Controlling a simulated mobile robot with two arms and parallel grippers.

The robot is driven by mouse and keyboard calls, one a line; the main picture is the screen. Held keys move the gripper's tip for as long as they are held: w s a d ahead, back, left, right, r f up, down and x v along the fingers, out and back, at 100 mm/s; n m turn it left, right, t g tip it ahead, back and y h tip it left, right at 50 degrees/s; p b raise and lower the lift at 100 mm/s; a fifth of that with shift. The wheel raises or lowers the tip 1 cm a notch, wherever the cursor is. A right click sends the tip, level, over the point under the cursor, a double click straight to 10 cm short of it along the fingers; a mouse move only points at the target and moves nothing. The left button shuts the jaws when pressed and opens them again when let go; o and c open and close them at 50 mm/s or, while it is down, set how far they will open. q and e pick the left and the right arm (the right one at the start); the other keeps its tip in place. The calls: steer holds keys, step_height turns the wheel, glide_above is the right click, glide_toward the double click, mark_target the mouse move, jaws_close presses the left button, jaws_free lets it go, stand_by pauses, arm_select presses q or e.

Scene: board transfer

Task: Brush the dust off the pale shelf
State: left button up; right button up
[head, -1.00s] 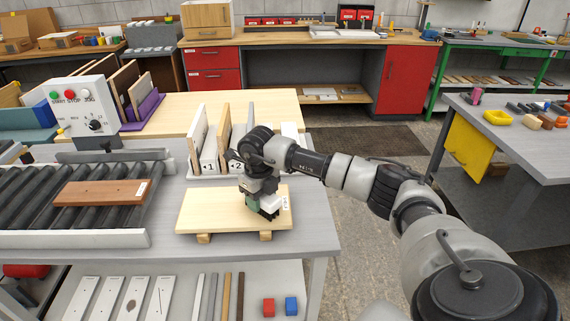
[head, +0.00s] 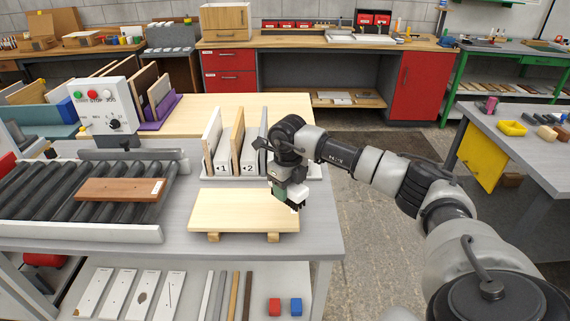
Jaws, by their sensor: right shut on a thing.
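The pale shelf (head: 235,208) is a light wooden board on two short feet, standing on the grey bench in the middle of the head view. My right gripper (head: 287,186) is over the board's right end, shut on a brush (head: 297,206) with dark bristles that is largely hidden by the gripper. The bristles are at the board's right edge; I cannot tell whether they touch it. No dust can be made out on the board at this size. My left gripper is not in view.
A roller conveyor (head: 60,198) with a reddish-brown board (head: 120,189) lies left of the shelf. A rack (head: 262,168) with upright boards stands behind it. A control box (head: 108,105) stands at the back left. The lower shelf holds strips and red and blue blocks.

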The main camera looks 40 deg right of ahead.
steer(key=r, duration=0.1)
steer(key=r+p, duration=0.1)
steer(key=shift+s+d+r, duration=0.1)
steer(key=shift+d+r, duration=0.1)
steer(key=shift+r, duration=0.15)
steer(key=shift+a+r+p, duration=0.15)
steer(key=shift+r+p, duration=0.2)
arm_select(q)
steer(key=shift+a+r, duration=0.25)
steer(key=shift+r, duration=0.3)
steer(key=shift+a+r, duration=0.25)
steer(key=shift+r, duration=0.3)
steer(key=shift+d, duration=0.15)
